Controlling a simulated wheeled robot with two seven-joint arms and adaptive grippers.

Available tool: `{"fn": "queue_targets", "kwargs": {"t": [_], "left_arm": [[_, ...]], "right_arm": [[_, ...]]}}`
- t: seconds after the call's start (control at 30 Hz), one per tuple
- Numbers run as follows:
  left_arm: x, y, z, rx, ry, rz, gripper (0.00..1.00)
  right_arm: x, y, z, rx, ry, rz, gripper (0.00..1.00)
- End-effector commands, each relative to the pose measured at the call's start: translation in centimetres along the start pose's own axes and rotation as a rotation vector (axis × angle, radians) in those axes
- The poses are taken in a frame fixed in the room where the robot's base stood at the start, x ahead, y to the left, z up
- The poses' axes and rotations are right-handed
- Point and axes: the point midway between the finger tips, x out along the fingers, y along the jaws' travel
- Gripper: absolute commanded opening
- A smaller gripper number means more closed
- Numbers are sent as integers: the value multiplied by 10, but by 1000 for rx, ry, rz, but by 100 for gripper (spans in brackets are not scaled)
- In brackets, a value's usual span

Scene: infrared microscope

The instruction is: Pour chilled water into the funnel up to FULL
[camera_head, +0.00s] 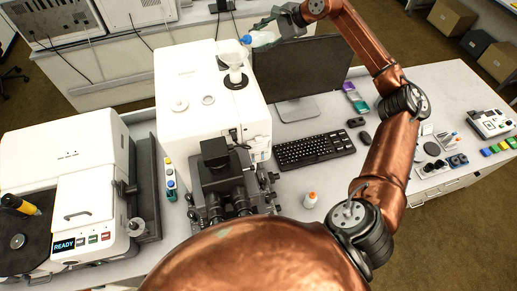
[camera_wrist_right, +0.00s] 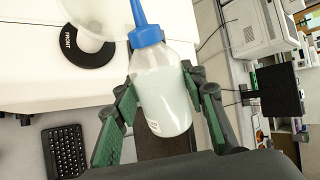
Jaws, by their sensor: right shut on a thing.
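The white funnel (camera_head: 235,75) stands on a black ring on top of the white microscope housing (camera_head: 185,75). In the right wrist view the funnel (camera_wrist_right: 82,22) shows partly at upper left, with a black ring marked FRONT (camera_wrist_right: 85,47). My right gripper (camera_head: 277,22) is shut on a translucent squeeze bottle (camera_head: 264,39) with a blue nozzle cap (camera_head: 246,40). The bottle is tilted, cap towards the left, above and right of the funnel. In the right wrist view the bottle (camera_wrist_right: 163,100) sits between the green finger pads. Neither the funnel's water level nor any stream can be made out. My left gripper is out of view.
A monitor (camera_head: 300,75) stands just right of the microscope, below my right arm. A keyboard (camera_head: 314,148) and a small orange-capped bottle (camera_head: 310,200) are on the bench. A machine reading READY (camera_head: 85,215) stands at left.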

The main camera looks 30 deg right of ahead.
Motion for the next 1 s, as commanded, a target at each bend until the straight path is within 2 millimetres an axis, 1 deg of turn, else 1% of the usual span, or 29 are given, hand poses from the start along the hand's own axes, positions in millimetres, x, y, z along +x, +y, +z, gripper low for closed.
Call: {"fn": "queue_targets", "kwargs": {"t": [0.37,0.77,1.0], "left_arm": [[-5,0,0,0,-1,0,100],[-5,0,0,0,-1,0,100],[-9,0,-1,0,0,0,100]], "right_arm": [[-4,-5,1,-31,28,-3,9],[-4,-5,0,-34,32,-2,9],[-8,-8,1,-64,61,-3,9]]}}
